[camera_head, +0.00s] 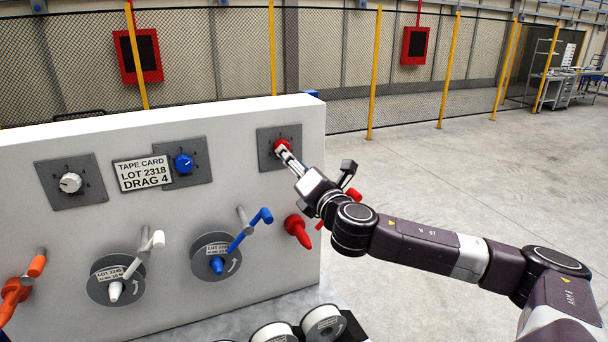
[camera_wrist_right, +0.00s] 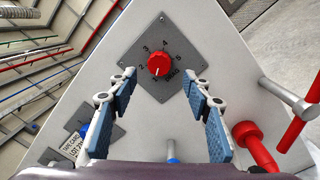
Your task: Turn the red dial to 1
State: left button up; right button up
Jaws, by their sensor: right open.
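The red dial (camera_wrist_right: 159,64) sits on a grey square plate (camera_wrist_right: 134,51) with numbers around it, fixed to the white panel. In the right wrist view a small white mark shows at its lower edge, near the 1; its exact setting is hard to read. In the head view the red dial (camera_head: 280,145) is partly covered by my right gripper (camera_head: 287,154). My right gripper (camera_wrist_right: 161,76) is open, with blue-padded fingers to either side of the dial and none visibly touching it. My left gripper is out of view.
The white panel (camera_head: 85,142) also bears a white dial (camera_head: 70,182), a blue dial (camera_head: 184,163) beside a tape card (camera_head: 143,173), and reels with white and blue cranks (camera_head: 250,229). A red knob (camera_head: 297,228) sticks out below my gripper. Open floor lies to the right.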

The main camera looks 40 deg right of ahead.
jog(key=v, duration=0.7)
jog(key=shift+a, duration=0.1)
dwell(0.4)
